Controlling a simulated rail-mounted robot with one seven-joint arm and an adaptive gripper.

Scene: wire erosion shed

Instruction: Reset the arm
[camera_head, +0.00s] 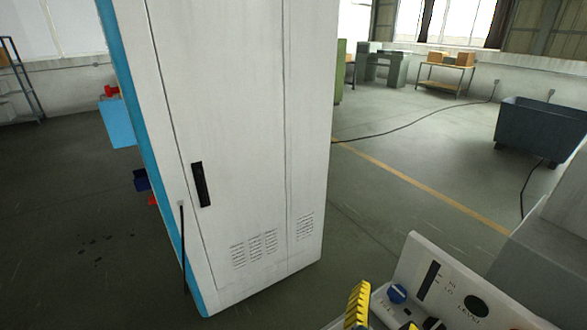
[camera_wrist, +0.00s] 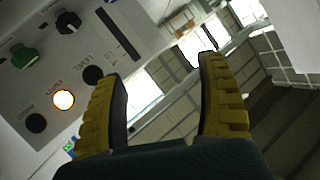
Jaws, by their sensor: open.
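My gripper (camera_wrist: 158,78) is open in the wrist view, with two yellow ribbed fingers apart and nothing between them. In the head view, a yellow finger of my gripper (camera_head: 358,304) shows at the bottom edge, in front of a pale control panel (camera_head: 430,262). The rest of the gripper is cut off there. In the wrist view the control panel (camera_wrist: 50,80) is at upper left, beside the left finger. It bears a green knob (camera_wrist: 24,57), a black knob (camera_wrist: 67,22) and a glowing button (camera_wrist: 63,99). A blue knob (camera_head: 397,293) shows in the head view.
A tall white cabinet (camera_head: 235,120) with a blue edge stands left of centre. A dark blue bin (camera_head: 540,128) is at right, with cables on the floor nearby. A table (camera_head: 445,78) with boxes is far back. Floor between cabinet and bin is largely clear.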

